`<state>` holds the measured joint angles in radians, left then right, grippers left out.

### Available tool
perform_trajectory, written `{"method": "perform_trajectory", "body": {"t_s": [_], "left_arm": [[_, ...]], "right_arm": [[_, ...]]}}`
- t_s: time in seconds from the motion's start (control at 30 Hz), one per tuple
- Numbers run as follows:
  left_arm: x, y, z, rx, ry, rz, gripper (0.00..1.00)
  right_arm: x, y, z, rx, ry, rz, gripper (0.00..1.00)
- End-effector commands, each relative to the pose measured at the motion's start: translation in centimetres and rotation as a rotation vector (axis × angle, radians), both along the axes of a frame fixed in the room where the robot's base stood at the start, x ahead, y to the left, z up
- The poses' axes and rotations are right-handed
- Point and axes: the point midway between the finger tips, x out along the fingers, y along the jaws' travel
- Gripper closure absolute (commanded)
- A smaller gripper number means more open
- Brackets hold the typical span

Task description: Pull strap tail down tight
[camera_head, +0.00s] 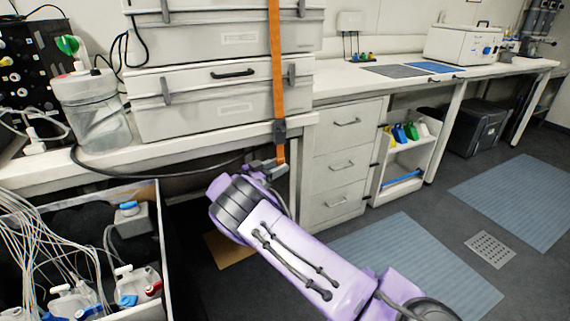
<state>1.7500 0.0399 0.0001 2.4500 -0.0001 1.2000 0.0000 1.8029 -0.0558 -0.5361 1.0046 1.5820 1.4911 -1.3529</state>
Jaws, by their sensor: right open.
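An orange strap (276,60) runs down the front of the stacked grey cases (190,104). It passes a dark buckle (280,131) near the counter's front edge. The short orange strap tail (281,151) hangs below the buckle. My right gripper (270,163) is at the lower end of the tail, below the buckle, and is open. Its fingers are small in the picture, and I cannot tell whether the tail lies between them or beside them. My purple right arm reaches up from the lower right. My left gripper is not in view.
A dark hose (150,174) runs along the counter front beside my right gripper. A drawer cabinet (342,165) stands just to the right. An open crate (160,240) with bottles and tubing is at lower left. A clear jar (92,110) stands left of the cases. Floor at right is open.

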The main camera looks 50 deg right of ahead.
Motion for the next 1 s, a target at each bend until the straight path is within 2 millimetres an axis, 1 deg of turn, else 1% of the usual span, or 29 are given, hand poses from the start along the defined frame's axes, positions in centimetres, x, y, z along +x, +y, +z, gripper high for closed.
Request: {"method": "perform_trajectory", "body": {"t_s": [0.03,0.1,0.2,0.3,0.4,0.87,0.93,1.0], "left_arm": [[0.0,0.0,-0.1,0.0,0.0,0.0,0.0],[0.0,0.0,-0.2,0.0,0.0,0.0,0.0],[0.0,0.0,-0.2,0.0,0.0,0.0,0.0],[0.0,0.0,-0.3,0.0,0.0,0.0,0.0],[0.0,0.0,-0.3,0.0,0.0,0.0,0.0],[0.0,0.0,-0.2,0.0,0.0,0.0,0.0],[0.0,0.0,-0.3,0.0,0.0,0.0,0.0],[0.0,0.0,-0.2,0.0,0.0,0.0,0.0]], "right_arm": [[0.2,1.3,0.0,0.0,0.001,0.004,0.6],[0.4,2.9,-0.1,0.001,0.0,0.002,0.6],[0.7,4.8,-0.2,0.001,0.003,0.002,0.6],[0.7,5.8,-0.2,0.002,0.003,0.0,0.6],[0.8,6.2,-0.2,0.002,0.003,-0.001,0.6],[0.8,6.2,-0.2,0.001,0.003,-0.001,0.6],[0.8,6.2,-0.2,0.0,-0.01,-0.001,0.6],[0.9,6.2,-0.2,-0.007,-0.064,0.007,0.6]]}}
